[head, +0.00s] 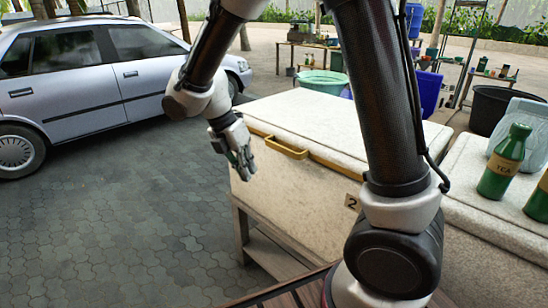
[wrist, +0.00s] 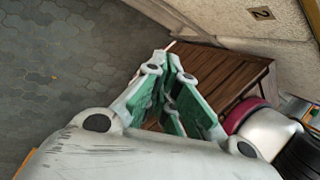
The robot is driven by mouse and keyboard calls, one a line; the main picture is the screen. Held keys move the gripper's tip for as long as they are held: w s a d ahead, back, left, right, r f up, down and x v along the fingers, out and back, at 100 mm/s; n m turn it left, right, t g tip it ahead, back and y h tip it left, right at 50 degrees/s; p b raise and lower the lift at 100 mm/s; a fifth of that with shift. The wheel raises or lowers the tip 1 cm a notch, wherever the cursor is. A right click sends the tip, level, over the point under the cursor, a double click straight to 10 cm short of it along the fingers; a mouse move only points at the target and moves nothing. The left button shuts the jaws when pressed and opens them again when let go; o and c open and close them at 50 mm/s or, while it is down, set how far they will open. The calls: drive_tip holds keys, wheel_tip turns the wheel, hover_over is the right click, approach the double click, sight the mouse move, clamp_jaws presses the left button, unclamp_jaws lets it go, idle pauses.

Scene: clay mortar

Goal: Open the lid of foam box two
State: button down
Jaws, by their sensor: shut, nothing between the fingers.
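Foam box two (head: 285,200) is a large off-white speckled box with a number 2 tag, on a stand. The tag also shows in the wrist view, on the wall of foam box two (wrist: 225,28). Its lid (head: 310,118) lies flat and looks closed, with a yellow handle (head: 278,146) at the front edge. My gripper (head: 246,172) is shut and empty, pointing down in front of the box's left part, left of and a little below the handle. In the wrist view my gripper (wrist: 170,55) shows its green-padded fingers together. My arm hides part of the lid and front.
A second foam box (head: 480,215) stands at the right, with a green TCA bottle (head: 505,160) and a pale container (head: 520,130) on it. A silver car (head: 95,85) is parked at the left. Paved ground (head: 110,230) between car and box is clear.

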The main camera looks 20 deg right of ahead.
drive_tip(key=w+d+f+m+t+h, duration=0.2)
drive_tip(key=w+d+f+t+h, duration=0.1)
drive_tip(key=w+d, duration=0.5)
drive_tip(key=d+f, duration=0.1)
drive_tip(key=d, duration=0.2)
drive_tip(key=shift+t, duration=0.3)
drive_tip(key=shift+w+d, duration=0.1)
drive_tip(key=shift+r, duration=0.1)
